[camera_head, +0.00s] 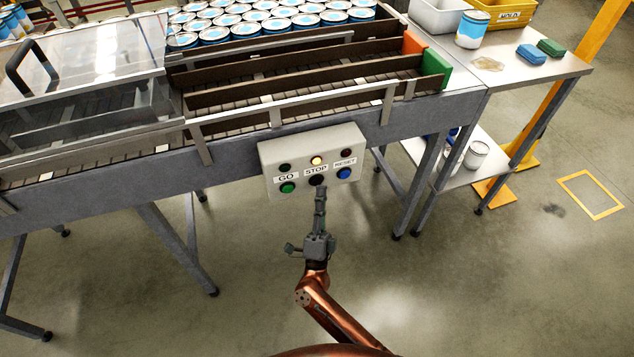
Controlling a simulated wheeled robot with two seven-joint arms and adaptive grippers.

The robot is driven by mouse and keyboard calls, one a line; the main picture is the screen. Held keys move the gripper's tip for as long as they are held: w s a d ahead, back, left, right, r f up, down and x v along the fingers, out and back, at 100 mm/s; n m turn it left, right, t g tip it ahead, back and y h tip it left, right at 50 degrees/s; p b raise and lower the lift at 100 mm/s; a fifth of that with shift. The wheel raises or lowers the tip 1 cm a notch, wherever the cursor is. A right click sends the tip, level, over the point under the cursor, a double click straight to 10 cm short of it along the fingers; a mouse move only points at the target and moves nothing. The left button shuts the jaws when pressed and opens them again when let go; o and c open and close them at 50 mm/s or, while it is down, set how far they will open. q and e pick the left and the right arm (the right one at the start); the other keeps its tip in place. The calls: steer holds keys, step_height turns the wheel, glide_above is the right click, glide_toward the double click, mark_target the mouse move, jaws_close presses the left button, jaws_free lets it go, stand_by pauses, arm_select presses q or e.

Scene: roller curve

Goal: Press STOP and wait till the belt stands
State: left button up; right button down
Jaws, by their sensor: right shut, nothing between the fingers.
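The control box (309,146) is on the front side of the conveyor. It has a green GO button (287,188), a black STOP button (317,180) and a blue RESET button (344,173). The lamp (316,160) above STOP is lit yellowish; the lamps above GO and RESET look dark. My right gripper (319,190) is shut and empty, its fingertips at the lower edge of STOP. I cannot tell whether they touch or press it. The conveyor belt (240,122) shows between the rails; one frame does not show whether it moves. My left gripper is not in view.
Many blue and white cans (260,30) stand at the back of the conveyor. A side table (520,75) at the right holds a can, a grey bin, a yellow MOLD-labelled bin (512,14) and two sponge-like blocks. Conveyor legs stand on both sides of my right arm. The floor in front is clear.

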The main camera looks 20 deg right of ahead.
steer(key=shift+s, duration=0.25)
steer(key=s+p, duration=0.2)
steer(key=s, duration=0.3)
steer(key=shift+d, duration=0.1)
stand_by(0.3)
stand_by(0.7)
